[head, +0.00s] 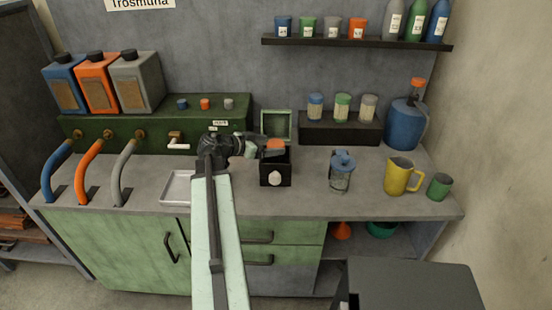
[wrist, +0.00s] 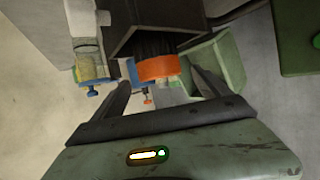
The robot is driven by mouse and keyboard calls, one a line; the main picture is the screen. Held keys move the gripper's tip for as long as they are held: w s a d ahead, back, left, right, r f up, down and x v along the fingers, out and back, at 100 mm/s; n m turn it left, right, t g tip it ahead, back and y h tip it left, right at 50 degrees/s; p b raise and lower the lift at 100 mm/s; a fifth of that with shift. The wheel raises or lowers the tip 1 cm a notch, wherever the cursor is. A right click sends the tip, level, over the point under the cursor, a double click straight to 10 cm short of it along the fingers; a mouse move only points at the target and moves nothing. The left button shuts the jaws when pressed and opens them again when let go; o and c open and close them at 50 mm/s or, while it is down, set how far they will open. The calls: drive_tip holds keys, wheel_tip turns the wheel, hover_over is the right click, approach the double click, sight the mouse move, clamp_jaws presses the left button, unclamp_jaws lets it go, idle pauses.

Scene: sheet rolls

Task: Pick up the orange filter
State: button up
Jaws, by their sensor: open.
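The orange filter (head: 275,145) shows as an orange top at the mouth of a black box (head: 276,179) with a pale oval mark on its front. In the wrist view the orange part (wrist: 157,67) sits at the box's opening (wrist: 122,40), with dark material beside it; its lower part is hidden. My gripper (head: 264,150) is beside the orange top, at its left in the head view. In the wrist view my gripper (wrist: 160,88) has its two fingers wide apart, with the orange part seen between and beyond them. Nothing is held, and I cannot tell whether a finger touches it.
A green open box (head: 276,123) stands just behind the black box. A metal tray (head: 177,188) lies to the left. A lidded glass jar (head: 341,174), a yellow jug (head: 399,176) and a green cup (head: 439,187) stand to the right. Bare counter lies between box and jar.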

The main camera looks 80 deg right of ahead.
sight(274, 144)
drive_tip(key=b+x, duration=0.1)
drive_tip(key=x, duration=0.2)
drive_tip(key=shift+s+d+f, duration=0.15)
drive_tip(key=shift+d+f, duration=0.05)
drive_tip(key=shift+f, duration=0.05)
clamp_jaws()
drive_tip(key=shift+r, duration=0.1)
